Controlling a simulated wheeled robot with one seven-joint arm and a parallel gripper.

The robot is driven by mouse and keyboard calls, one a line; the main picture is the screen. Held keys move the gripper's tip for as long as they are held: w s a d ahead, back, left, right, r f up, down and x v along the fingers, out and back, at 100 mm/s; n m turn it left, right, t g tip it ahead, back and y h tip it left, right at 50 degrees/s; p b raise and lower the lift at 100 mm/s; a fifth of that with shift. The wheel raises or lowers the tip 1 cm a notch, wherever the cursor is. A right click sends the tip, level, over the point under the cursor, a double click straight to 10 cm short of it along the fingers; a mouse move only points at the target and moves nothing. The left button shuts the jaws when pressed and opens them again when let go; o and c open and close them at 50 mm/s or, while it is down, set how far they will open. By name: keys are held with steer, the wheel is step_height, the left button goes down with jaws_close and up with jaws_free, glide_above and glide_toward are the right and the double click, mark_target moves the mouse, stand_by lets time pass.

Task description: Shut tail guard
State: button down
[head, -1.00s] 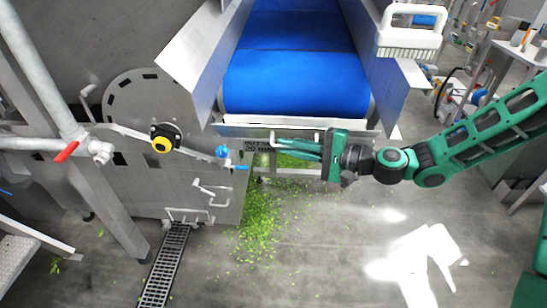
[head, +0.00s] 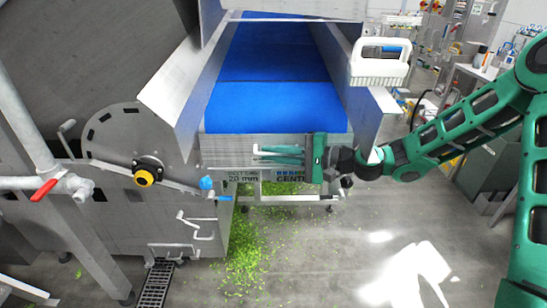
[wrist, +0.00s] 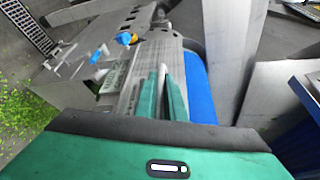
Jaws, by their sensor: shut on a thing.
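The tail guard (head: 225,145) is a brushed grey plate across the near end of the blue conveyor belt (head: 275,105). It stands upright in front of the belt end, and its top edge meets the belt surface in the head view. My gripper (head: 258,154) reaches in from the right and is shut on the guard's handle. In the wrist view the two green fingers (wrist: 162,95) close around the pale handle, beside the guard plate (wrist: 130,82). The fingers hide most of the handle. I cannot tell whether the guard is latched.
A white scrubbing brush (head: 379,66) sits on the right side rail. A round-topped panel with a yellow and black knob (head: 144,177) and a blue-tipped lever (head: 206,183) stand to the left. Green scraps (head: 255,240) litter the floor beside the drain grate (head: 157,284). Floor at the front right is clear.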

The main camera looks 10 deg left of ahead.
steer(key=shift+w+r, duration=0.1)
steer(key=shift+w, duration=0.05)
stand_by(0.3)
steer(key=c, duration=1.8)
jaws_free()
steer(key=shift+c, duration=0.2)
steer(key=shift+s, duration=0.2)
